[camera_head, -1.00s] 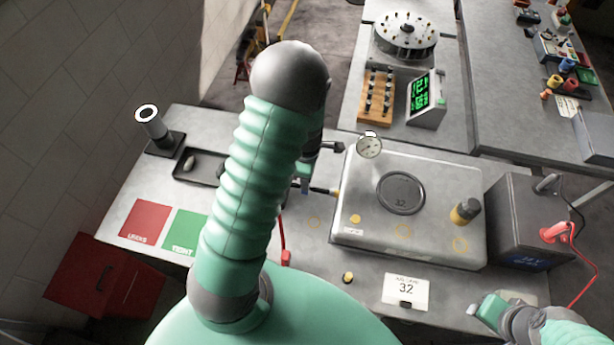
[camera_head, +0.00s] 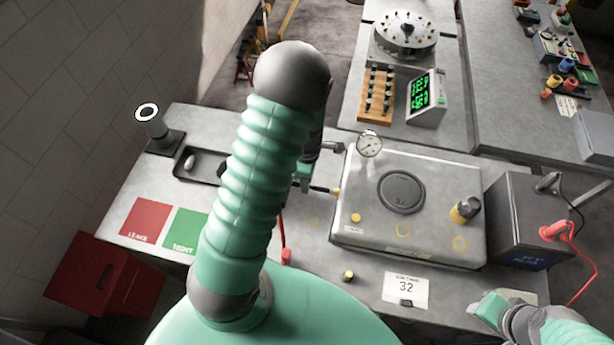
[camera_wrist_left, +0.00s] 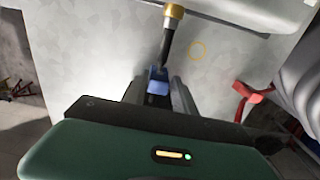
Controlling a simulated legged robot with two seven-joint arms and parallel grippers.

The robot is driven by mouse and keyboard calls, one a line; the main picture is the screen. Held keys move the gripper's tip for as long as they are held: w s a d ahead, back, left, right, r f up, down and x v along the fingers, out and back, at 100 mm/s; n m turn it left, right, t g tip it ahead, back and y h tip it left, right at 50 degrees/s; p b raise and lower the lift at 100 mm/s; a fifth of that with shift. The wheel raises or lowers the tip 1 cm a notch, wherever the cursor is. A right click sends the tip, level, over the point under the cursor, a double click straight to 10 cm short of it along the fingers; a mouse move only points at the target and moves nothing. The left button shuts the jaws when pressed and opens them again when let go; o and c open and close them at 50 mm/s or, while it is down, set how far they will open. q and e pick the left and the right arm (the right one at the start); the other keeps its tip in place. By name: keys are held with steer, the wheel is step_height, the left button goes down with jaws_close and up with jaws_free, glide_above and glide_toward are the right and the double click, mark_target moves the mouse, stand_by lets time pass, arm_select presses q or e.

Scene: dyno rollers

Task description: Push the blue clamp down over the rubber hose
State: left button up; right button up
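The blue clamp (camera_wrist_left: 158,87) shows in the left wrist view between the dark fingers of my left gripper (camera_wrist_left: 163,92). Whether the fingers touch it on both sides is unclear. The black rubber hose (camera_wrist_left: 167,44) runs from just beyond the clamp up to a brass fitting (camera_wrist_left: 174,11). How far the clamp sits over the hose is hard to tell. In the head view, my left arm hides most of the clamp area; the hose (camera_head: 322,189) shows beside the metal box. My right gripper (camera_head: 488,310) is at the lower right, away from the hose; its fingers are unclear.
The metal box (camera_head: 460,185) carries a gauge (camera_head: 369,144) and a round black lid (camera_head: 402,192). A dark battery-like box (camera_head: 535,225) with red cables stands to its right. A dark tray (camera_head: 207,180) and red and green pads lie left.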

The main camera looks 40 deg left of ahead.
arm_select(q)
steer(key=o, duration=0.3)
steer(key=shift+w+a, duration=0.1)
steer(key=shift+o, duration=0.2)
step_height(320, 180, up, 17)
steer(key=shift+f, duration=0.15)
steer(key=s+d+f+m+t+b, duration=0.1)
steer(key=d+f+m, duration=0.4)
steer(key=m, duration=0.7)
steer(key=s+d+f+m+t+b, duration=0.1)
steer(key=s+d+f+m+b, duration=0.3)
steer(key=d+m, duration=0.5)
steer(key=f+m+b, duration=0.1)
steer(key=m, duration=0.1)
steer(key=shift+s+d+m+t, duration=0.15)
steer(key=shift+s+m+t, duration=0.15)
steer(key=shift+s+m, duration=0.1)
